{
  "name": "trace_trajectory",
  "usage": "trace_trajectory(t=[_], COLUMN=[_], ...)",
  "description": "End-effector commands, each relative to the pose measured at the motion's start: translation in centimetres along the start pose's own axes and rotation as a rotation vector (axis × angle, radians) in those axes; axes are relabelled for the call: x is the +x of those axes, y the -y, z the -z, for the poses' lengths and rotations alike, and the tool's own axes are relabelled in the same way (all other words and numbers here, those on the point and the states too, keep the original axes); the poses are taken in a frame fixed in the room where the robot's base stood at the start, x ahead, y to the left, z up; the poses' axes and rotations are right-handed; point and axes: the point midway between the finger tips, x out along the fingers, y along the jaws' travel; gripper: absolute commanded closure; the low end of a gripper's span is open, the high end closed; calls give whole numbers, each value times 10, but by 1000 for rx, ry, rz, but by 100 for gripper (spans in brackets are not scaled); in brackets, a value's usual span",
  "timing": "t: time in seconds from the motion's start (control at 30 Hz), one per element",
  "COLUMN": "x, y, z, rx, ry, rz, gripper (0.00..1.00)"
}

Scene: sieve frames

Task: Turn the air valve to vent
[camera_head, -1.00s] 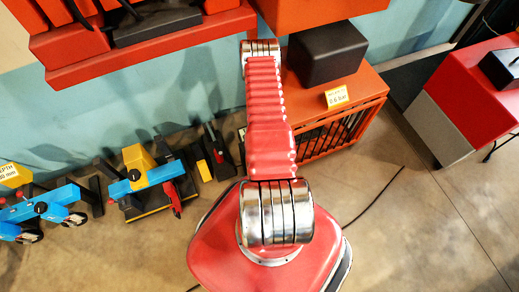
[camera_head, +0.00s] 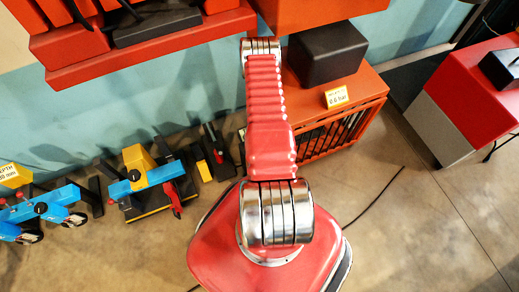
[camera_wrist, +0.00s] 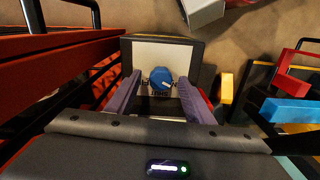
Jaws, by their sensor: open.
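The air valve shows in the wrist view as a blue faceted knob (camera_wrist: 161,78) with a pale mark on its face. It sits on a pale panel (camera_wrist: 186,53) with a dark frame, and upside-down lettering shows just below the knob. My gripper (camera_wrist: 159,80) is open, with one finger to the left and one to the right of the knob. Gaps show between the fingers and the knob; I cannot tell how deep the fingertips reach. In the head view my arm hides the gripper and valve. A yellow label with a bar reading (camera_head: 336,96) stands on the orange cage (camera_head: 368,82).
A black box (camera_head: 326,53) sits on the cage. Blue and yellow tools (camera_head: 148,178) stand on the floor to the left. A red-and-grey cabinet (camera_head: 470,100) is at the right. A dark cable crosses the open floor.

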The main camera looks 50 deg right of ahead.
Motion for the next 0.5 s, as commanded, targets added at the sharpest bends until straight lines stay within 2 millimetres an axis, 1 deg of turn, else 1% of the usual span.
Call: trace_trajectory(t=[0.5], x=[-58], y=[-1], z=[0], rx=[0], ry=[0], rz=[0], gripper=[52])
